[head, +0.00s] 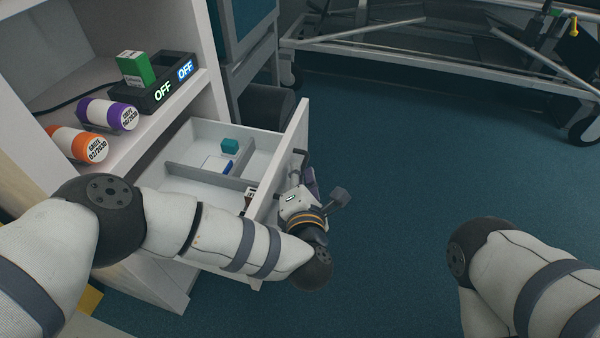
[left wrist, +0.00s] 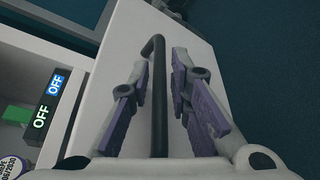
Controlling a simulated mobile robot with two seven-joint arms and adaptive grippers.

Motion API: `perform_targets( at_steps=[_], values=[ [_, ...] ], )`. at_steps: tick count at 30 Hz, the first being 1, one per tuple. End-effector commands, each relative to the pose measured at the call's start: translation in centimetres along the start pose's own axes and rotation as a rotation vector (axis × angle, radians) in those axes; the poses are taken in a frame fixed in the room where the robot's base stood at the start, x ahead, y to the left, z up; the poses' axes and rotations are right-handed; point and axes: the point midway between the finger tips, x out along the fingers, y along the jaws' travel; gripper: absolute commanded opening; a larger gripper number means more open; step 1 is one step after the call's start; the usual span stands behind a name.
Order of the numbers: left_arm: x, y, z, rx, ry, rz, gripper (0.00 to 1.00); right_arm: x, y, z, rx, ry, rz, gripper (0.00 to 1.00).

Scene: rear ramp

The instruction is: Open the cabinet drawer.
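The cabinet drawer (head: 293,138) is pulled well out of the white cabinet (head: 211,50), and its divided inside shows in the head view. In the left wrist view its white front (left wrist: 115,60) carries a dark bar handle (left wrist: 158,110). My left gripper (head: 309,178) is at the outer side of the drawer front, partly hidden by my wrist. In the left wrist view its purple-padded fingers (left wrist: 163,65) stand apart on either side of the handle, with gaps visible. My right arm shows at the right edge of the head view; its gripper is out of view.
Small items, including a teal block (head: 229,146), lie in the drawer. The shelf above holds a purple bottle (head: 108,115), an orange bottle (head: 78,145), a green box (head: 135,68) and a black device (head: 165,92). A wheeled metal frame (head: 440,72) stands behind open blue floor (head: 400,150).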

Motion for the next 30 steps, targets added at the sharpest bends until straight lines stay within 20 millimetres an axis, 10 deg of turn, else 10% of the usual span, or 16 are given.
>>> perform_targets(
  at_steps=[7, 19, 30],
  values=[
    [-1.3, -0.1, 0.0, 0.000, -0.001, -0.003, 0.18, 0.0, 0.0, 0.0, 0.000, 0.000, 0.000, 0.40],
    [-10.9, -0.1, 0.0, 0.000, -0.001, -0.003, 0.18, 0.0, 0.0, 0.0, 0.000, 0.000, 0.000, 0.40],
    [-12.0, 0.0, 0.0, 0.000, 0.000, 0.001, 0.18, 0.0, 0.0, 0.0, 0.000, 0.000, 0.000, 0.40]
  ],
)
